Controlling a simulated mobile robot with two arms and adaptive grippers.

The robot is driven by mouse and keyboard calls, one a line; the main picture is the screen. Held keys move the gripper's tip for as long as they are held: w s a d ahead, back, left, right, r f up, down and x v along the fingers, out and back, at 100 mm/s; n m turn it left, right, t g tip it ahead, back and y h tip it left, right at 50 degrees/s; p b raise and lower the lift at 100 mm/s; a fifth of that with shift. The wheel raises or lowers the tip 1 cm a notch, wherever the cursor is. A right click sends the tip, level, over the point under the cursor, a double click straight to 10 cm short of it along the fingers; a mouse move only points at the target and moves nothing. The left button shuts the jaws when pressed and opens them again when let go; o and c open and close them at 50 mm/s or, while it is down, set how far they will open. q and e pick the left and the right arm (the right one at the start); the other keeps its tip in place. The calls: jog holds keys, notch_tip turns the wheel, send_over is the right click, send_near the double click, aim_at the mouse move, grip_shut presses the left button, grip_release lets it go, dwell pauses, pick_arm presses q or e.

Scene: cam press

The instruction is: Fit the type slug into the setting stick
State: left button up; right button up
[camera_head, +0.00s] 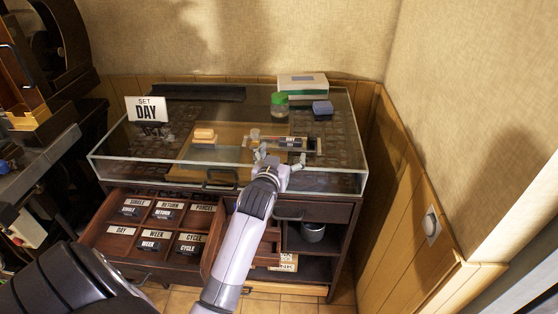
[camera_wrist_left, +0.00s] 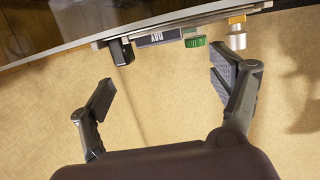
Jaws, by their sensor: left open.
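The type slug (camera_head: 291,142), dark with white DAY lettering, lies at the setting stick (camera_head: 317,146) on the glass-topped cabinet. In the left wrist view the slug (camera_wrist_left: 160,38) shows with its letters upside down, along a thin metal edge near the top. I cannot tell whether it is fully seated. My left gripper (camera_head: 279,161) is just in front of the stick. My right gripper is not in view.
A SET DAY sign (camera_head: 147,109) stands at the cabinet's left. An orange block (camera_head: 204,134), a green-lidded jar (camera_head: 279,103), a blue block (camera_head: 322,108) and a white-green box (camera_head: 303,86) stand on top. An open drawer (camera_head: 121,244) of labelled slugs juts out below.

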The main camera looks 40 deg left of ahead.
pick_arm(q)
jog(key=v, duration=0.3)
jog(key=shift+s+d, duration=0.15)
jog(key=shift+s, duration=0.1)
dwell(0.4)
